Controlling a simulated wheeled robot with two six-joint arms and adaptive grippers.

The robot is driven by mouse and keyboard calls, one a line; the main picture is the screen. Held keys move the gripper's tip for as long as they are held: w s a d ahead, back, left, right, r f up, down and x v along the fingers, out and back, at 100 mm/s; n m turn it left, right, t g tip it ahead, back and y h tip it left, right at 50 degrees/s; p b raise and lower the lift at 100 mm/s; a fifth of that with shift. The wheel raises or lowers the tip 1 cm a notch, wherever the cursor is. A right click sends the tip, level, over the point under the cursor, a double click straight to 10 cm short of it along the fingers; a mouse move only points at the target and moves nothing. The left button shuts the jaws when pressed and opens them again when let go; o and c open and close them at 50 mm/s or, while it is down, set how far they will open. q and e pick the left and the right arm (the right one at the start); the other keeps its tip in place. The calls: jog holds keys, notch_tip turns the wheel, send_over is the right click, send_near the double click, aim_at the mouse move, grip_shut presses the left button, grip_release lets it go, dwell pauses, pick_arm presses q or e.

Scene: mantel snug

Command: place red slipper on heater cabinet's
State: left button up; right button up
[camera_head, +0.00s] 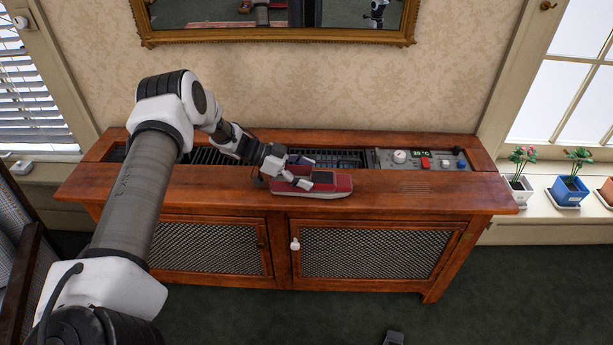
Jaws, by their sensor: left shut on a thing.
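A red slipper (330,186) with a pale sole is at the front middle of the wooden heater cabinet's top (220,188), its long side along the front edge. My left gripper (305,180) is shut on the slipper, reaching in from the left. The slipper's left part is partly hidden by the gripper. The slipper looks level and at the top's surface, but I cannot tell whether its sole fully touches the wood. My right gripper is not in view.
A dark grille and a control panel (420,159) with knobs are set into the cabinet top. A gold-framed mirror (280,36) hangs above. Small potted plants (569,189) stand on the right windowsill. A chair (22,250) is at left. The top's front right is clear.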

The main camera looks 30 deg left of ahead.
pick_arm(q)
jog(key=shift+w+f, duration=0.1)
jog(key=shift+f, duration=0.3)
jog(key=o, duration=1.2)
jog(key=shift+f, duration=0.1)
jog(key=shift+c, duration=0.2)
jog(key=shift+r, duration=0.2)
jog(key=p+v, duration=0.1)
jog(key=v, duration=1.1)
jog(key=shift+f, duration=0.1)
